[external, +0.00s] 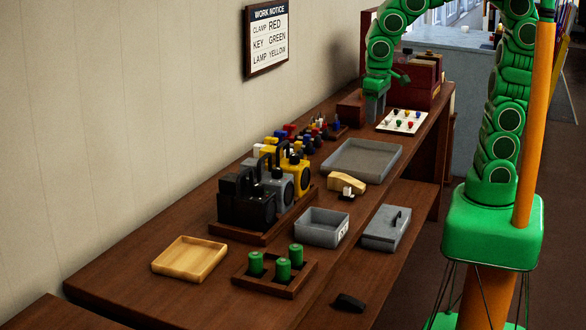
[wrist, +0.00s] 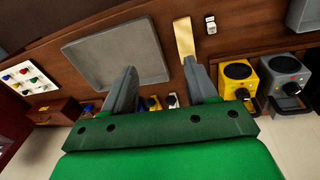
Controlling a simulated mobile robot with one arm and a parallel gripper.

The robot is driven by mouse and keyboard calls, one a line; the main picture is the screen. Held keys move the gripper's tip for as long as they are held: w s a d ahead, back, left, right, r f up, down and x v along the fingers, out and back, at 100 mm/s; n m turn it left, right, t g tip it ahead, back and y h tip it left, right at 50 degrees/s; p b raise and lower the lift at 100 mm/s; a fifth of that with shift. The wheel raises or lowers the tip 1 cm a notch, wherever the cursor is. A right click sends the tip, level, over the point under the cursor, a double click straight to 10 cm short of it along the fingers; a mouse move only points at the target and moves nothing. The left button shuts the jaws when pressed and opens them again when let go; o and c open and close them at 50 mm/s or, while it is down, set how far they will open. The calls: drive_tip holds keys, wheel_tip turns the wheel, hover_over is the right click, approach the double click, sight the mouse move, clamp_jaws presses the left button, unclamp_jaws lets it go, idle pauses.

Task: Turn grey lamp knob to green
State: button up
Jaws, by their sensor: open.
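The grey lamp (external: 275,187) stands between a black lamp (external: 248,205) and a yellow lamp (external: 289,172) on a wooden base. In the wrist view the grey lamp (wrist: 277,63) is at the right edge, with a round dark disc and a black knob-like part (wrist: 291,88). I cannot tell its knob's colour setting. My gripper (external: 375,112) is at the far end of the bench, well apart from the lamps. In the wrist view my gripper (wrist: 159,67) has its two grey fingers spread, with nothing between them.
A wall notice (external: 268,38) reads clamp red, key green, lamp yellow. A white panel with coloured knobs (external: 399,121) is beside my gripper. A grey tray (external: 390,157), a grey bin (external: 323,229) and a holder with green cylinders (external: 299,285) sit nearer. Several small coloured items (external: 284,133) line the wall side.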

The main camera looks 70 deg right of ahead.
drive_tip(key=m+y, duration=0.2)
hover_over(278, 168)
wheel_tip(278, 168, down, 3)
drive_tip(key=shift+s+r+g, duration=0.1)
drive_tip(key=shift+r+g, duration=0.05)
drive_tip(key=shift+g, duration=0.25)
drive_tip(key=shift+a+f, duration=0.1)
drive_tip(key=shift+f, duration=3.9)
drive_tip(key=shift+c, duration=0.5)
drive_tip(key=c, duration=1)
